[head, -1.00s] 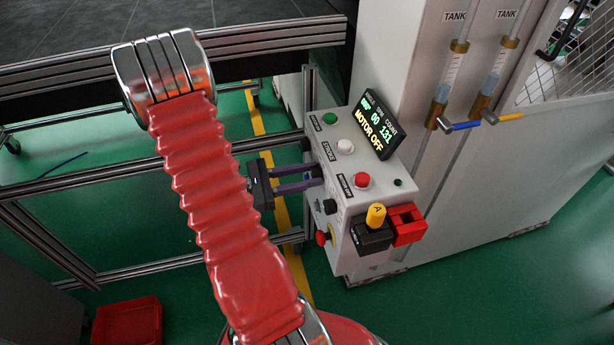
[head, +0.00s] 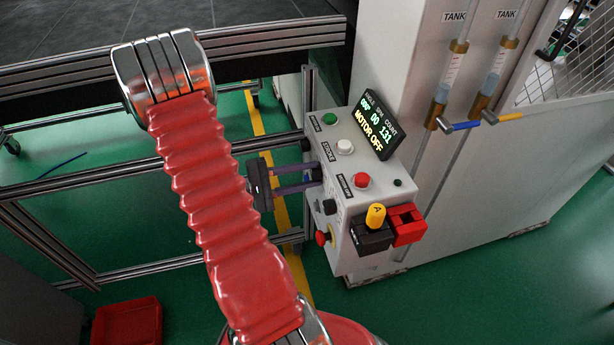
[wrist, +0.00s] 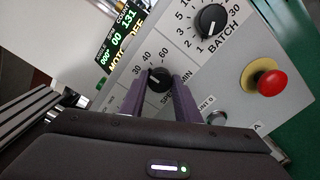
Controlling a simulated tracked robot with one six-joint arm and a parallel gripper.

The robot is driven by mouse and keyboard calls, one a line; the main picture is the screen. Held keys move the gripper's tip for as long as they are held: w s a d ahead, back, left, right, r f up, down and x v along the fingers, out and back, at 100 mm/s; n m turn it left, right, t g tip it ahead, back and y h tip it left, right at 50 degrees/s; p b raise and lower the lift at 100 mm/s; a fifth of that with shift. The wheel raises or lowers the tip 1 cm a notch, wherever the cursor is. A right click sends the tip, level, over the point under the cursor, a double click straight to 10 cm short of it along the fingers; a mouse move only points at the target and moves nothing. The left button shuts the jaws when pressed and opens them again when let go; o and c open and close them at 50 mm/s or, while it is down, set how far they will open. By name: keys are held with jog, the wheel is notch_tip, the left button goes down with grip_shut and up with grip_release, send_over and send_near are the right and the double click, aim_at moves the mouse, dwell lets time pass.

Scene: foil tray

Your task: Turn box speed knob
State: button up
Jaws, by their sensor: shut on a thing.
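The control box (head: 345,130) stands at the right of the frame rail in the head view. Its black speed knob (wrist: 158,77) shows in the wrist view, beside numbers 30, 40 and 60. My gripper (wrist: 159,83) is shut on this knob, one purple finger at each side. The box display (head: 375,124) reads MOTOR OFF, with 00 and 131.
A black batch knob (wrist: 212,20) and a red mushroom button (wrist: 267,82) sit near the speed knob. A yellow handle (head: 376,215) and a red bracket (head: 406,226) stick out at the box front. Metal rails (head: 110,172) run left of the box.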

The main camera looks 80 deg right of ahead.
jog(key=m, duration=1.2)
jog(key=shift+s+a+f, duration=0.15)
dwell(0.4)
jog(key=o, duration=1)
jog(key=shift+o, duration=0.2)
